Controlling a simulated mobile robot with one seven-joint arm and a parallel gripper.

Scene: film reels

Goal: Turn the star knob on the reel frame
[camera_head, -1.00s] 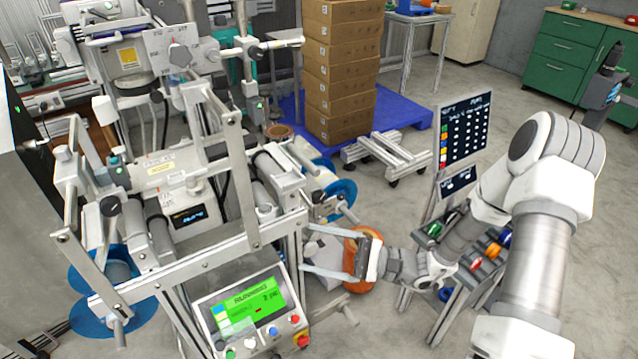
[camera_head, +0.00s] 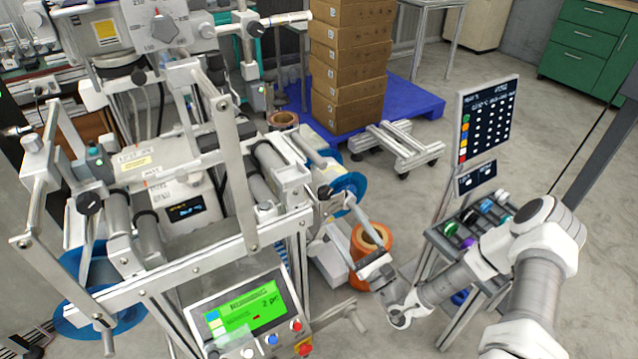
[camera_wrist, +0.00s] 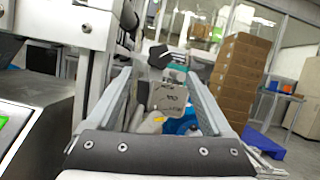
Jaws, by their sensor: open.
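A black star knob (camera_wrist: 160,57) shows in the wrist view, ahead of my fingertips and roughly centred between them. A dark knob on the right side of the reel frame (camera_head: 230,160) in the head view (camera_head: 325,192) appears to be the same one. My gripper (camera_wrist: 158,80) is open and empty, its two long fingers pointing toward the knob without visibly touching it. A grey plate with handwriting (camera_wrist: 165,103) and part of a blue reel (camera_wrist: 182,124) show beyond the fingers, below the knob. In the head view my gripper is at the frame's right side.
An orange roll (camera_head: 372,238) is close behind my gripper. A control panel with a green screen (camera_head: 250,312) is at the frame's front. A parts rack with a dark board (camera_head: 487,120) stands right. Stacked cartons (camera_head: 350,65) rest on a blue pallet (camera_head: 425,102) behind.

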